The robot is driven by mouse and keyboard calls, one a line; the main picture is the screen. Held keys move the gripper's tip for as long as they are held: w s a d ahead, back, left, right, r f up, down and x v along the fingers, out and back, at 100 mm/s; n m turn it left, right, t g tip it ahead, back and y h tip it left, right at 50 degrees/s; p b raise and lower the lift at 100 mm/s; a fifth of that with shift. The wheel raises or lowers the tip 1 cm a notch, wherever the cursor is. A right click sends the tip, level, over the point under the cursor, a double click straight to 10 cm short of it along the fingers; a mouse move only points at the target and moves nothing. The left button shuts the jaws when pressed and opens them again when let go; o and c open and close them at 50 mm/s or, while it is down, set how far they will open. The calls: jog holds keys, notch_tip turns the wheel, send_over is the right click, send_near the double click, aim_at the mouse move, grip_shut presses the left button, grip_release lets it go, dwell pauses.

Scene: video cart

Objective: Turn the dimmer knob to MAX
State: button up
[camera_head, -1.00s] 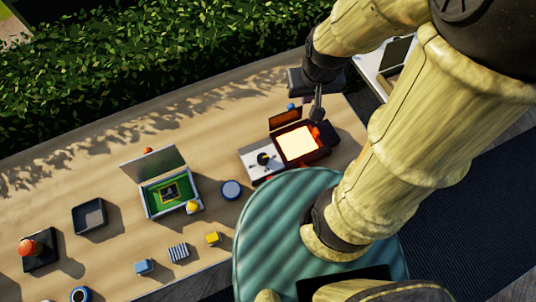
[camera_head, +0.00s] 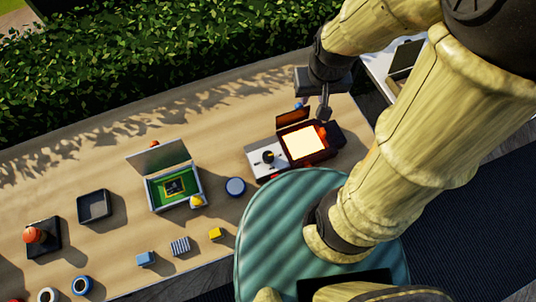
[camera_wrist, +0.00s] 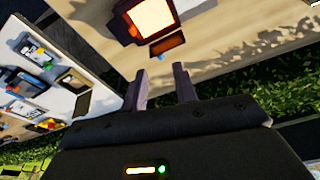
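A round black knob (camera_head: 268,157) stands on a white plate (camera_head: 258,168) in the head view, beside a dark box with a brightly lit panel (camera_head: 304,143). I take it for the dimmer knob; no MAX mark is readable. An orange-red part (camera_head: 321,131) sits at the lit panel's right edge. My gripper (camera_head: 325,107) is above and beyond the lit box, apart from the knob. In the wrist view my gripper (camera_wrist: 160,70) has its two fingers apart with nothing between them. The lit panel (camera_wrist: 152,15) shows there at the top; the black knob is not visible.
A lidded case (camera_head: 173,188), a blue disc (camera_head: 235,187), a dark tray (camera_head: 94,206) and an orange-topped device (camera_head: 35,236) stand on the wooden table (camera_head: 130,170). Several small blocks lie near its front edge. A hedge (camera_head: 150,70) runs behind. A white side table (camera_wrist: 45,75) holds other items.

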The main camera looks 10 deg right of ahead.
aim_at(268, 155)
jog(key=o, duration=0.5)
jog(key=a+f+n+g+b, duration=0.1)
jog(key=a+f+n, duration=0.1)
jog(key=a, duration=0.1)
jog(key=w+a+f+n+g+b, duration=0.1)
jog(key=a+f+n, duration=0.1)
jog(key=a, duration=0.1)
jog(key=w+a+f+n+g+h+b, duration=0.1)
jog(key=a+f+n, duration=0.1)
jog(key=a+f, duration=0.1)
jog(key=shift+n, duration=0.4)
jog(key=shift+o, duration=0.2)
jog(key=a+f+n+g+h+b, duration=0.1)
jog(key=a+f+n+h+b, duration=0.1)
jog(key=a+f+n, duration=0.3)
jog(key=a+n+h, duration=0.1)
jog(key=a, duration=0.2)
jog(key=shift+s+a, duration=0.15)
jog(key=shift+s, duration=0.15)
jog(key=shift+f, duration=0.15)
jog(key=p+x, duration=0.1)
jog(key=x, duration=1.6)
jog(key=shift+s+f, duration=0.1)
jog(key=c, duration=1)
